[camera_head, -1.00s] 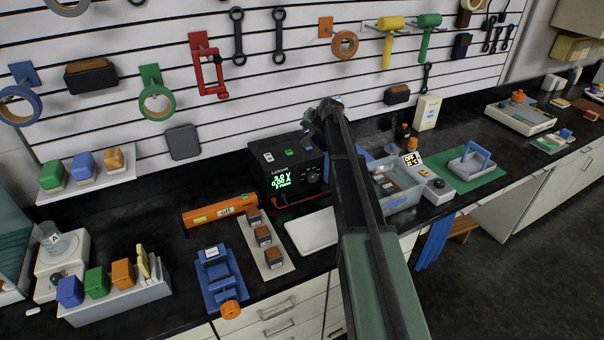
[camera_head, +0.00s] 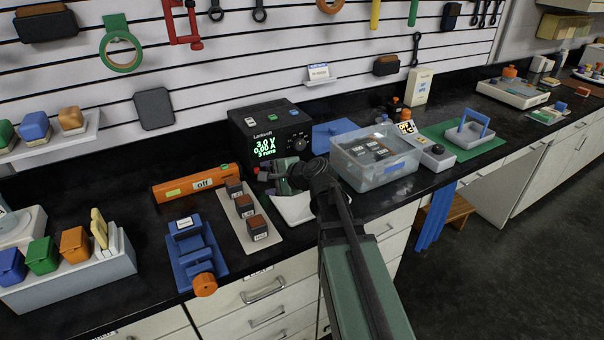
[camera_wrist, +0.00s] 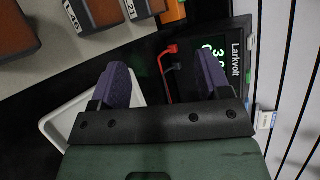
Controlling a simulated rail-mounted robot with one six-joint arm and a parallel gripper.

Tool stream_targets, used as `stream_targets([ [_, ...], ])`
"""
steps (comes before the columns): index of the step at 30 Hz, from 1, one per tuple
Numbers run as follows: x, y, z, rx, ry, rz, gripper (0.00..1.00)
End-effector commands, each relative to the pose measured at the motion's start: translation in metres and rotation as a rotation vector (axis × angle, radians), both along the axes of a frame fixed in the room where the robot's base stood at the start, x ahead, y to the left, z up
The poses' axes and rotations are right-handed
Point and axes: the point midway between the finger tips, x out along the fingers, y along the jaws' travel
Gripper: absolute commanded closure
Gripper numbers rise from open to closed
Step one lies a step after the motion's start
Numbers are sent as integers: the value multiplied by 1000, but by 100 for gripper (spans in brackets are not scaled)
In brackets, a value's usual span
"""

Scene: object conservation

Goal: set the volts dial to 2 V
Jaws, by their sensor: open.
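The black Larkvolt power supply (camera_head: 268,116) stands against the wall in the head view, and its green display (camera_head: 265,147) reads 3.0 V and 0.00 A. Dark round knobs (camera_head: 299,144) show on the right of its front; I cannot tell which is the volts dial. My gripper (camera_head: 268,180) is in front of and below the display, apart from the knobs. In the wrist view my gripper (camera_wrist: 163,82) is open and empty, its two purple-grey pads spread. The supply (camera_wrist: 238,65) is behind the right pad there, turned sideways, with its knobs hidden.
A red lead (camera_wrist: 163,65) lies between the pads' lines of sight. A white tray (camera_head: 292,210) is under my gripper. A clear bin (camera_head: 372,165) stands right.

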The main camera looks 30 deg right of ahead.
Motion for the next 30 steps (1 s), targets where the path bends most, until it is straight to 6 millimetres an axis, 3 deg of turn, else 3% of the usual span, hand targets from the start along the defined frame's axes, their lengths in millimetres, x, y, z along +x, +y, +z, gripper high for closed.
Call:
stream_targets([
  [1, 21, -36, -39, 167, -41, -145, 29],
  [3, 38, -87, -46, 431, -100, -340, 29],
  [6, 46, -145, -48, 719, -162, -529, 29],
  [9, 47, -173, -44, 863, -193, -611, 29],
  [17, 55, -176, -36, 889, -196, -621, 29],
  [30, 146, -171, -37, 886, -195, -620, 29],
])
